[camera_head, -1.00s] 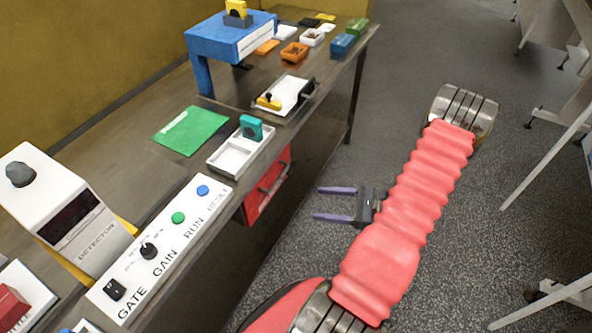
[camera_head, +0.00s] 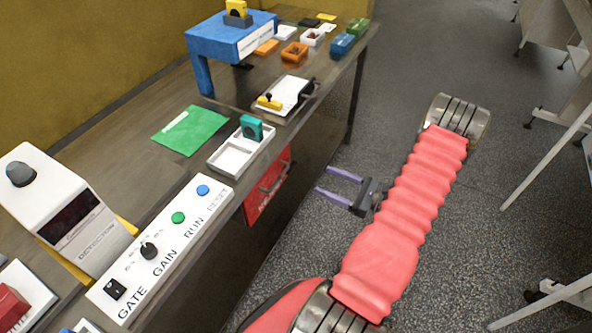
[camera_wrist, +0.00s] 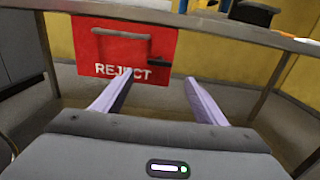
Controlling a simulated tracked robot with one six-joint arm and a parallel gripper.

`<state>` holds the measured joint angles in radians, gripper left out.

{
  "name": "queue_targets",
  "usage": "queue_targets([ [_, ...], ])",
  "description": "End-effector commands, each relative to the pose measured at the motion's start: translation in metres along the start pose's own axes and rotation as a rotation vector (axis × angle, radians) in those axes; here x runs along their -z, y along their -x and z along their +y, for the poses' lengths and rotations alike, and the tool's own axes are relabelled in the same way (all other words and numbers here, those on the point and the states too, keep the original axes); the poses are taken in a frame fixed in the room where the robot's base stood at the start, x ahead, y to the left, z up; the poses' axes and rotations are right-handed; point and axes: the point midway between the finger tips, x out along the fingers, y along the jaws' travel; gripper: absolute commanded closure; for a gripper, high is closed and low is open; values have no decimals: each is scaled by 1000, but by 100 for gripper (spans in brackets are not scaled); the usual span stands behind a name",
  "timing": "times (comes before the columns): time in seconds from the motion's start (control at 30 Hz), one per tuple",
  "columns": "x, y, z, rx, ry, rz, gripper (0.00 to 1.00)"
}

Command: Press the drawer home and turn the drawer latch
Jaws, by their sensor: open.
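The red drawer (camera_head: 268,187) hangs under the front edge of the workbench. In the wrist view its front (camera_wrist: 100,55) faces me, with the word REJECT and a dark bar handle (camera_wrist: 120,34) across the top.
The bench top carries a white control panel (camera_head: 160,248), a detector box (camera_head: 65,210), a green sheet (camera_head: 190,131) and a white tray (camera_head: 232,158). A bench leg (camera_wrist: 270,85) stands right of the drawer. The floor (camera_head: 400,90) beside my arm is clear.

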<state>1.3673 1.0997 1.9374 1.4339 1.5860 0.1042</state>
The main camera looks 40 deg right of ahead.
Motion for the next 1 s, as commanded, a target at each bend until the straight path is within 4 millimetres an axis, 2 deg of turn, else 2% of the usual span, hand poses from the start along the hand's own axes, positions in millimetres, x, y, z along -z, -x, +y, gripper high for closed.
queue_targets([
  [0.7,0,-96,1,-4,1,1,34],
  [1.0,0,-119,1,-1,0,1,34],
])
